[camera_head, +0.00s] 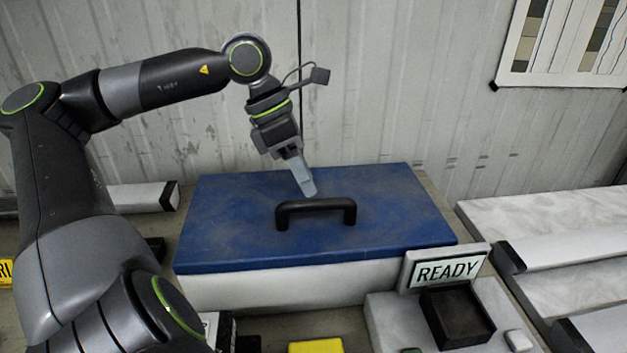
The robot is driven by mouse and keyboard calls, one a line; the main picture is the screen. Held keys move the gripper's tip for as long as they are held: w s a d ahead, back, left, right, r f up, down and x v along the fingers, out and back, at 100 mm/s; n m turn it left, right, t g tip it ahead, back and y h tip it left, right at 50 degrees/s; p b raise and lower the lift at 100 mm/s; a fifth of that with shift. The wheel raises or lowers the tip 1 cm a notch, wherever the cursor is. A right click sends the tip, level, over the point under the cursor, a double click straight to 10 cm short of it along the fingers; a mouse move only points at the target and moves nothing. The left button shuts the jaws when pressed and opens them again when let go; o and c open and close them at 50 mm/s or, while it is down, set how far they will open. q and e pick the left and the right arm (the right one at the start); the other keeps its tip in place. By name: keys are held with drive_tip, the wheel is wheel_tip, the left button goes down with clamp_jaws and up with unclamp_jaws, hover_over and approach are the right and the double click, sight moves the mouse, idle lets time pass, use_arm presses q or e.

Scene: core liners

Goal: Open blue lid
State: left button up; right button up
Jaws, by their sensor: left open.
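A white box (300,289) stands on the bench in the middle of the head view. Its blue lid (232,221) lies flat on top and looks closed. A black bar handle (315,206) is fixed on the lid near its middle. My left gripper (307,186) points down just behind the handle, above the lid. Its fingers are open, seen from the side, and hold nothing. Whether they touch the handle or lid cannot be told. My right gripper is not in view.
A READY sign (447,269) stands at the box's front right corner, behind a black square tray (457,316). Pale core liners (560,245) lie at the right. A yellow object (316,346) is at the front edge. A corrugated wall (400,90) closes the back.

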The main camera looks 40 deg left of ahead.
use_arm(q)
drive_tip(key=shift+w+d+f+p, duration=0.1)
drive_tip(key=shift+d+f+p, duration=0.35)
drive_tip(key=shift+p, duration=0.25)
drive_tip(key=shift+x, duration=1.45)
drive_tip(key=shift+a+f, duration=0.1)
drive_tip(key=shift+a, duration=0.05)
clamp_jaws()
